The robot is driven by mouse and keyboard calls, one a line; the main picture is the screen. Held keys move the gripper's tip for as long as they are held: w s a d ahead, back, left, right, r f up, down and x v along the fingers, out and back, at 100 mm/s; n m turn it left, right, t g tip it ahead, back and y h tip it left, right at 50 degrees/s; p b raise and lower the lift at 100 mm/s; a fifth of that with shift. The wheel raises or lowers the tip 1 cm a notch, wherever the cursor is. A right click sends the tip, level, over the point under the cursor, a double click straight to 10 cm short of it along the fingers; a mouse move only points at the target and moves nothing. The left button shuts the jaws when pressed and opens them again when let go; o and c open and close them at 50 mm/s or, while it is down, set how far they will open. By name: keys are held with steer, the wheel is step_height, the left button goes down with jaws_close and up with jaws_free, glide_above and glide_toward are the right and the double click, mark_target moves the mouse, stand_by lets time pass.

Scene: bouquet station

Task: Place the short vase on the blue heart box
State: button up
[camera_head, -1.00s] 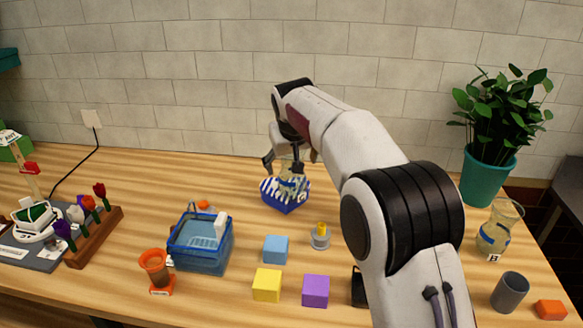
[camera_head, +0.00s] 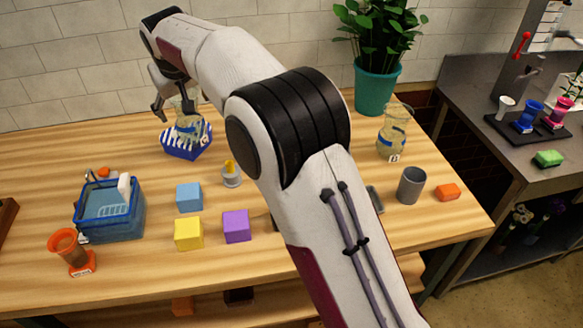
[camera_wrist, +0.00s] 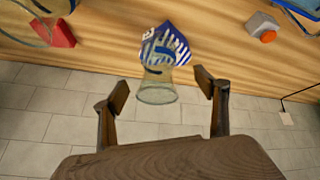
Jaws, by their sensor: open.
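The short vase (camera_head: 188,123) is clear glass with a blue band. It stands upright on the blue heart box (camera_head: 186,150), which has blue and white stripes. My gripper (camera_head: 174,103) is open at the upper part of the vase. In the wrist view the vase (camera_wrist: 157,90) shows between the two spread fingers of my gripper (camera_wrist: 162,82), with a gap on each side. The striped box (camera_wrist: 167,46) lies beyond the vase there. The fingers partly hide the vase in the head view.
A blue basket (camera_head: 110,214), an orange cup (camera_head: 68,247) and blue (camera_head: 189,197), yellow (camera_head: 189,234) and purple (camera_head: 236,226) blocks stand in front.

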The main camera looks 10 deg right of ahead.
steer(key=s+d+r+m, duration=0.1)
steer(key=s+d+r, duration=0.3)
steer(key=s+d, duration=0.55)
steer(key=s+d+r+m, duration=0.2)
steer(key=s+d+r, duration=0.3)
steer(key=s+d, duration=0.5)
steer(key=s+d+f, duration=0.2)
steer(key=s+f, duration=0.1)
steer(key=s, duration=0.6)
steer(key=s+d+f+m, duration=0.1)
steer(key=s+d+f, duration=0.2)
steer(key=s, duration=0.6)
steer(key=s+d+f+m+h, duration=0.1)
steer(key=s+d+f, duration=0.2)
steer(key=s, duration=0.6)
steer(key=shift+f+g, duration=0.25)
steer(key=shift+g, duration=0.05)
